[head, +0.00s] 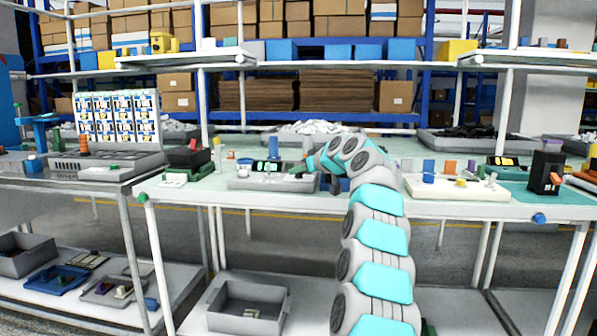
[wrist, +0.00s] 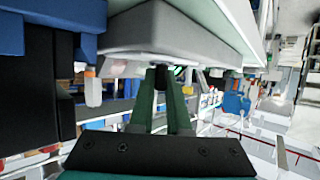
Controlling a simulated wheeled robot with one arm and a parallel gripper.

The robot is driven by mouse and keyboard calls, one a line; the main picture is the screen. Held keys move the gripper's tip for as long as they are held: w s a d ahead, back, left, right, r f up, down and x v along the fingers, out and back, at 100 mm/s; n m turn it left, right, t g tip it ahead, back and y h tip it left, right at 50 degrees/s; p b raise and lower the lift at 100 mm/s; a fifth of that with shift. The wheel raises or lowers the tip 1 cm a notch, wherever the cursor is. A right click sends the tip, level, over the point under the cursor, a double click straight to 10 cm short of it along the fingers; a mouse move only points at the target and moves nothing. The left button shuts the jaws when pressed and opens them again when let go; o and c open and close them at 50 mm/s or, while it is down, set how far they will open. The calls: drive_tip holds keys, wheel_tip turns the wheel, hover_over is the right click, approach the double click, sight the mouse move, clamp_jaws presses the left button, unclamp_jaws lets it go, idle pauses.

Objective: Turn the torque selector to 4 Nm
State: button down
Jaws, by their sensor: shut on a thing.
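My gripper (head: 305,168) reaches down at the right end of a light grey test fixture (head: 262,184) on the green-topped bench. In the wrist view my gripper's dark green fingers (wrist: 167,72) are close together at the edge of a grey block. They are shut on a small part there, which I take to be the torque selector. The fingers mostly hide it. Its pointer and the scale marks cannot be read. The fixture also carries a dark unit with green lit windows (head: 267,166) and a small white cylinder (head: 244,168).
A white board with small coloured parts (head: 455,188) lies right of my arm. A black device (head: 546,172) stands at the bench's right end. A dark red-topped box (head: 188,158) is on the left. A grey bin (head: 248,306) sits on the lower shelf.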

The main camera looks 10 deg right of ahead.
drive_tip(key=shift+m+h+b, duration=0.5)
drive_tip(key=shift+b, duration=0.1)
drive_tip(key=shift+f+t, duration=0.1)
drive_tip(key=shift+t, duration=0.2)
drive_tip(key=m+h, duration=0.3)
drive_tip(key=h, duration=0.1)
drive_tip(key=shift+m+t, duration=0.3)
drive_tip(key=shift+t, duration=0.1)
drive_tip(key=shift+m+h, duration=0.3)
drive_tip(key=shift+h, duration=0.2)
drive_tip(key=shift+m+h+b, duration=1.15)
drive_tip(key=shift+m+h, duration=0.15)
drive_tip(key=shift+h, duration=0.1)
drive_tip(key=shift+m+h+b, duration=0.45)
drive_tip(key=shift+m+h, duration=0.15)
drive_tip(key=shift+h, duration=0.1)
drive_tip(key=shift+g, duration=0.3)
drive_tip(key=c, duration=0.9)
unclamp_jaws()
drive_tip(key=shift+s, duration=0.1)
